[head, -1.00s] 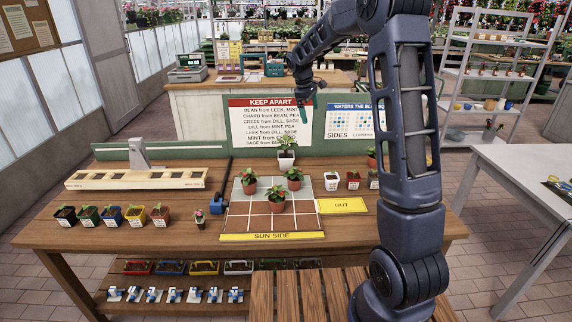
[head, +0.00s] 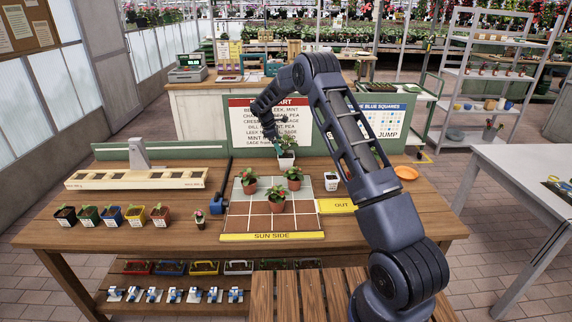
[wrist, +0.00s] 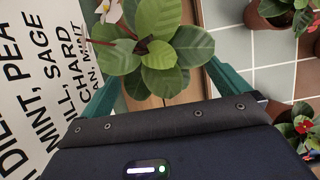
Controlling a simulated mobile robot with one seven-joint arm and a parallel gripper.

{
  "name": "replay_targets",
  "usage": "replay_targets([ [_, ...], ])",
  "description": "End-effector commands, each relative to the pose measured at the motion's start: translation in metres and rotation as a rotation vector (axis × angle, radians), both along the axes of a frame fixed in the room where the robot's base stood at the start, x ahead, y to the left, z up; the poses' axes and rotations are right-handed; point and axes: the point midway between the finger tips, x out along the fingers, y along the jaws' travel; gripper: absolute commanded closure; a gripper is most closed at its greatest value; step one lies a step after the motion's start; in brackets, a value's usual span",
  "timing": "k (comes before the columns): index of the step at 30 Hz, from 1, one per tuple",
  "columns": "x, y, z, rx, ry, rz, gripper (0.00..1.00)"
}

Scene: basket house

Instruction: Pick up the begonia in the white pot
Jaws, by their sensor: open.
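The begonia in the white pot (head: 286,159) stands upright at the back edge of the gridded board, in front of the sign. My gripper (head: 278,147) is at its leaves, coming down from the upper left. In the wrist view, the begonia's green leaves (wrist: 150,45) and part of a white flower lie between the two teal fingers of my open gripper (wrist: 150,35). The white pot itself is hidden under the leaves there. I cannot tell whether the fingers touch the plant.
The text sign (head: 240,115) rises close behind the begonia. A small white pot (head: 331,181) and an orange dish (head: 405,172) are to the right.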

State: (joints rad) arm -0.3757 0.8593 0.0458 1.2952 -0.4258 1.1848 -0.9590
Motion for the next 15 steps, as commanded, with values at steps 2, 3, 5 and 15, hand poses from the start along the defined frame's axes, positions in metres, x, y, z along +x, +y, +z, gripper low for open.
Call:
replay_targets([
  [2,0.001,-0.001,-0.004,-0.002,0.001,0.003,0.0],
  [3,0.001,-0.002,-0.007,-0.002,0.002,0.002,0.0],
  [5,0.0,-0.005,-0.013,-0.003,0.003,0.002,0.0],
  [15,0.0,-0.021,-0.051,-0.002,0.002,0.002,0.0],
])
